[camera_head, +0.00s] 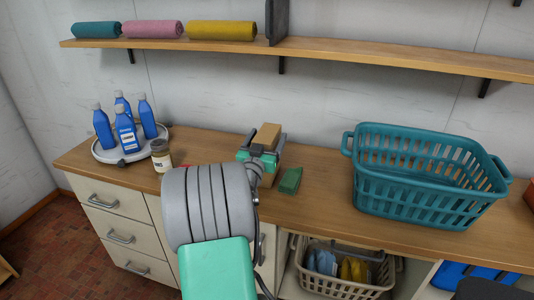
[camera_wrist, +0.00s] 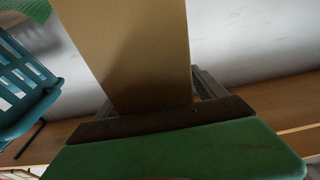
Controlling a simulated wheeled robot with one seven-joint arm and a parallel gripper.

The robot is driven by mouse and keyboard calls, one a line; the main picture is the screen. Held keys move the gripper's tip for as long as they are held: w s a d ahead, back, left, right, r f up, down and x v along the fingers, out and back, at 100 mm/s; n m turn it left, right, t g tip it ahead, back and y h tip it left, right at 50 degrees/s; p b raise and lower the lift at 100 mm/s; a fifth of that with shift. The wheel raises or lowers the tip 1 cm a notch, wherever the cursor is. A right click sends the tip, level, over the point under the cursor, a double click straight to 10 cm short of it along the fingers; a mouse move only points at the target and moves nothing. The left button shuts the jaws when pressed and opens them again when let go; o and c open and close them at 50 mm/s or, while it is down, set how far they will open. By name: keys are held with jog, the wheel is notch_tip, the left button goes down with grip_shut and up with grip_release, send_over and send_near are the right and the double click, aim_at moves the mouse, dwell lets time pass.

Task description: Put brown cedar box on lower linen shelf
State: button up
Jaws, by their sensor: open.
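The brown cedar box (camera_head: 268,135) stands on the wooden counter near the wall, right at my gripper. My gripper (camera_head: 262,152) is open, with its jaws around or close beside the box; the arm hides part of the box. In the wrist view the box (camera_wrist: 130,50) fills the middle, between the grey fingers (camera_wrist: 160,98); contact with them cannot be told. The wooden linen shelf (camera_head: 330,59) runs along the wall above the counter. Rolled towels in teal (camera_head: 96,30), pink (camera_head: 152,29) and yellow (camera_head: 221,31) lie on its left part.
A dark upright panel (camera_head: 277,22) stands beside the yellow towel; the shelf right of it is clear. A green block (camera_head: 290,180) lies right of my gripper. A teal basket (camera_head: 428,178) stands farther right. A round tray (camera_head: 104,154) with blue bottles and a jar (camera_head: 160,155) are left.

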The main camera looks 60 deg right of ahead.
jog(key=shift+c, duration=0.3)
jog(key=shift+a, duration=0.1)
grip_shut()
dwell(0.4)
